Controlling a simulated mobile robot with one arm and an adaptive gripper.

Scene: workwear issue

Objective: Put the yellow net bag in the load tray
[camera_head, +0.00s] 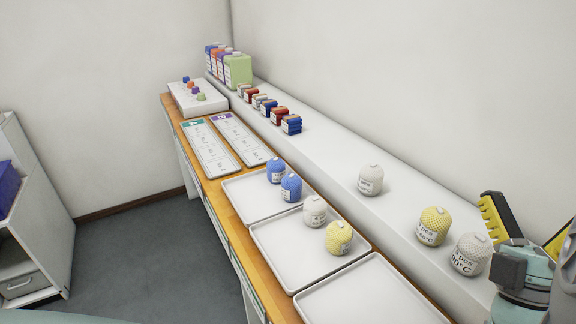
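A yellow net bag (434,226) with a printed label stands on the white ledge at the right, just left of my gripper. Another yellow net bag (339,238) stands in the middle white tray (290,279), beside a white net bag (315,211). An empty white tray (371,299) lies at the near end of the bench. No readable mark shows which tray is the load tray. My gripper (530,228) is at the right edge, partly cut off. Its yellow-and-black fingers are spread, with nothing visible between them, apart from the bags.
White net bags (471,254) (370,180) also stand on the ledge (330,160). Blue net bags (291,187) stand in the far tray (243,197). Small folded packs (280,115), coloured boxes (238,69) and label boards (209,147) are farther back. The floor at left is clear.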

